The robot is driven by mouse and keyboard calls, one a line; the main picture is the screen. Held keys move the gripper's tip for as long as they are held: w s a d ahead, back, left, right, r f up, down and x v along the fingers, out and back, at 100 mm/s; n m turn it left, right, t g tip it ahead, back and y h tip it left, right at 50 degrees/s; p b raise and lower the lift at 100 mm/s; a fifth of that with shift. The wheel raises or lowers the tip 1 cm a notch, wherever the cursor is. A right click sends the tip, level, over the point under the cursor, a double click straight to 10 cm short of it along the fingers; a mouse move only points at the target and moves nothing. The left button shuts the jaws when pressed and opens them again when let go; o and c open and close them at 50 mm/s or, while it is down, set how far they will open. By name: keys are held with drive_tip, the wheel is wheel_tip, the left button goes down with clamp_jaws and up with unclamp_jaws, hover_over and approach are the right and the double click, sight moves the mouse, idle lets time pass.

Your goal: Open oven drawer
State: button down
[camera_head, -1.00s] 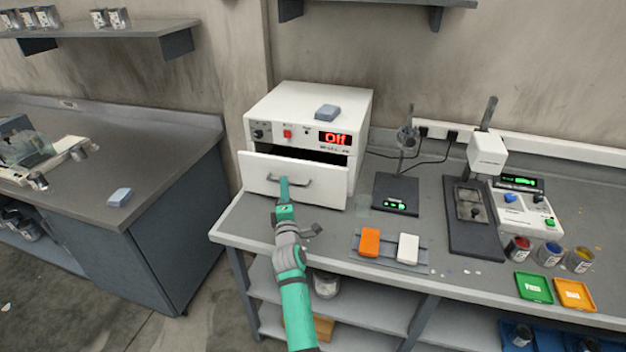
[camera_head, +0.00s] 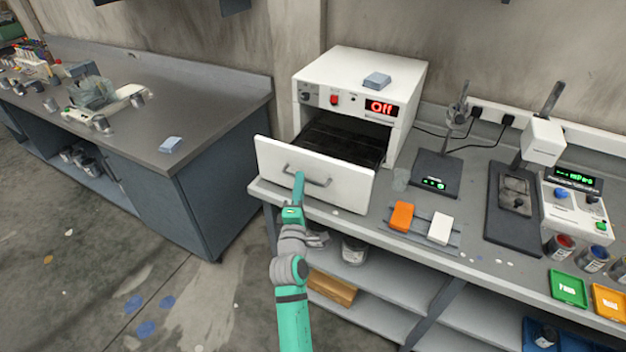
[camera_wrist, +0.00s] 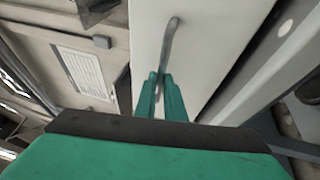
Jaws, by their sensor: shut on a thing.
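The white oven (camera_head: 358,72) stands on the right bench, its red display reading "Off". Its drawer (camera_head: 345,190) is pulled well out, and the dark inside (camera_head: 345,142) shows behind the white front panel. My gripper (camera_head: 299,178) is shut on the drawer's grey bar handle (camera_head: 318,182), left of its middle. In the wrist view, my green fingers (camera_wrist: 160,92) close around the handle (camera_wrist: 168,48) in front of the white panel (camera_wrist: 200,50).
A blue-grey block (camera_head: 377,80) lies on top of the oven. To the right are a stand with a green display (camera_head: 435,178), an orange block (camera_head: 401,216) and a white block (camera_head: 440,228). Floor (camera_head: 180,300) is open at the lower left.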

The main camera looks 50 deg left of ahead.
idle(0.3)
drive_tip(key=c, duration=1.8)
unclamp_jaws()
drive_tip(key=shift+c, duration=0.2)
drive_tip(key=v, duration=1.1)
